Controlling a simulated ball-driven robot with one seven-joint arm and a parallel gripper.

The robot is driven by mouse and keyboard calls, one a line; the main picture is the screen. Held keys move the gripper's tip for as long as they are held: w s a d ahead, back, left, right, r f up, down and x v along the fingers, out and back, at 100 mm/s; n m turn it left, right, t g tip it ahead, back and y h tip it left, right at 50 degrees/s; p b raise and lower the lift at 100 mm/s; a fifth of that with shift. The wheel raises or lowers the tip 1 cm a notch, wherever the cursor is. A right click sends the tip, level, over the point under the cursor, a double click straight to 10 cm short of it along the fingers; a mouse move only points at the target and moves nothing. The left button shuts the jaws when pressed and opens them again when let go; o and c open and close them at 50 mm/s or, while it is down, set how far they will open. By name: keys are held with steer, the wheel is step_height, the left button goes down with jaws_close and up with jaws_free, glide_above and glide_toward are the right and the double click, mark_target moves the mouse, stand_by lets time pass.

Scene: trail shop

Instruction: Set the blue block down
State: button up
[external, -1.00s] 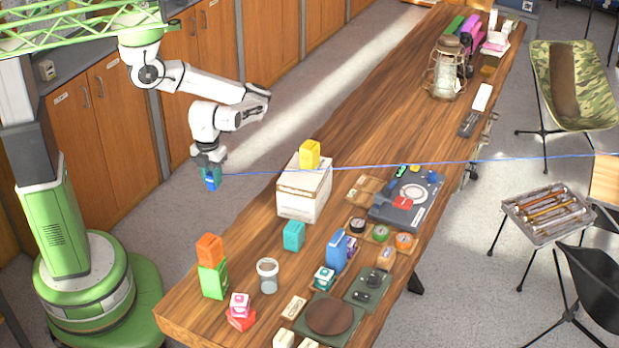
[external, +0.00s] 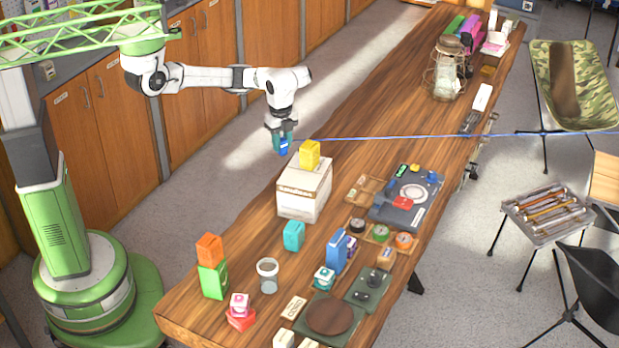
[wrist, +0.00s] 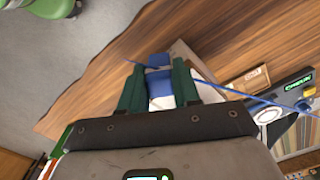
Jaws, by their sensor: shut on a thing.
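My gripper (external: 282,138) is shut on the blue block (external: 284,149). It holds the block in the air, just left of and behind the yellow block (external: 309,154). In the wrist view the blue block (wrist: 161,90) sits between the two dark green fingers. The yellow block stands on top of the white box (external: 302,203), which rests on the wooden table (external: 378,130). In the wrist view the box is partly hidden behind the fingers and the block.
A thin blue cord (external: 400,136) crosses above the table near my gripper. A teal block (external: 293,236), a cup (external: 268,275), an orange block (external: 209,248) on a green block (external: 213,281) and a tall blue box (external: 337,252) stand nearer. The table beyond the white box is largely clear.

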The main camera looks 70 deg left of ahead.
steer(key=w+a+n+b, duration=0.1)
steer(key=w+a+n, duration=0.25)
steer(key=a, duration=0.35)
steer(key=w+a+n, duration=0.2)
steer(key=w+a, duration=0.3)
steer(key=a, duration=0.1)
steer(key=w+f, duration=0.2)
steer(key=w, duration=0.2)
steer(key=w+f+b, duration=0.1)
steer(key=w+f, duration=0.2)
steer(key=w, duration=0.1)
steer(key=w+f, duration=0.3)
steer(key=w, duration=0.2)
steer(key=shift+a+f, duration=0.15)
steer(key=shift+f, duration=0.05)
steer(key=shift+w+f, duration=0.4)
steer(key=shift+w+f+b, duration=0.1)
steer(key=shift+f+b, duration=0.25)
steer(key=shift+f, duration=1.3)
steer(key=shift+f, duration=0.1)
steer(key=o, duration=1)
steer(key=shift+o, duration=0.2)
